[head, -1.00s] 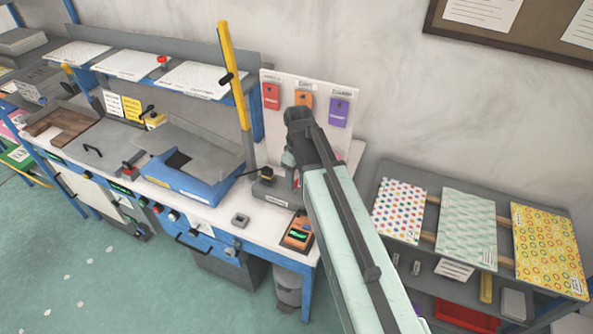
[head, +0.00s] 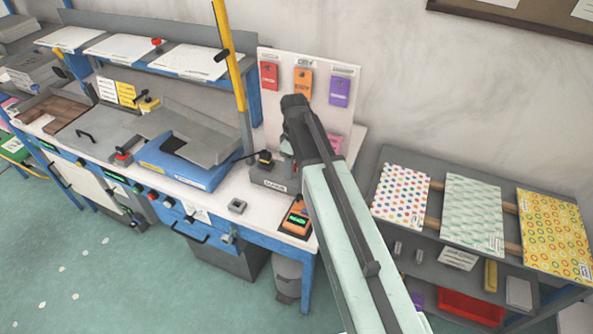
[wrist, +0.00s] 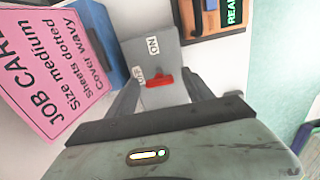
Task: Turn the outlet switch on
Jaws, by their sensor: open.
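The outlet box (wrist: 148,58) is grey and shows in the wrist view with a red switch (wrist: 157,80) on its face. An ON label sits above the switch in that view, and a partly covered OFF label lies at its left. My gripper (wrist: 160,92) is open and empty, with its dark fingers either side of the red switch in the picture. I cannot tell whether they touch it. In the head view the outlet box (head: 270,183) stands on the white bench, partly behind my arm, and the red switch is hidden there. The fingertips are also hidden there.
A pink job card (wrist: 55,65) is left of the outlet box in the wrist view. An orange device (head: 296,219) with a green display stands near the bench's front corner. A blue machine (head: 178,165) is left of the outlet box. A pattern-sheet shelf (head: 382,237) stands at right.

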